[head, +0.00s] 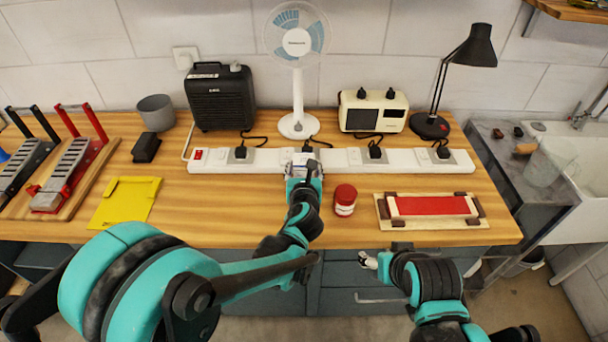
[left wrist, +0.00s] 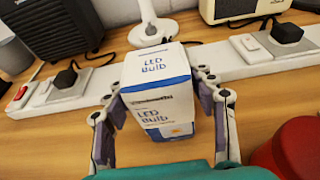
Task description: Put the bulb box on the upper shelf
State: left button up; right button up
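The bulb box (left wrist: 158,90), white and blue with "LED Bulb" lettering, stands between the fingers of my left gripper (left wrist: 163,88) in the left wrist view. The fingers lie close along its two sides; I cannot tell whether they press on it. In the head view my left gripper (head: 303,168) is at the front of the white power strip and mostly hides the box. My right gripper (head: 369,262) is low in front of the bench edge, with only a small part showing, away from the box. A wooden shelf (head: 575,10) shows at the top right corner on the wall.
The power strip (head: 335,160) with several plugs runs along the bench (head: 250,225). A red-lidded jar (head: 345,200) stands right of my left gripper. A fan (head: 297,70), black heater (head: 220,97), cream radio (head: 373,111) and lamp (head: 432,125) stand behind.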

pick_arm(q)
jog(key=c, duration=0.5)
jog(key=shift+c, duration=0.2)
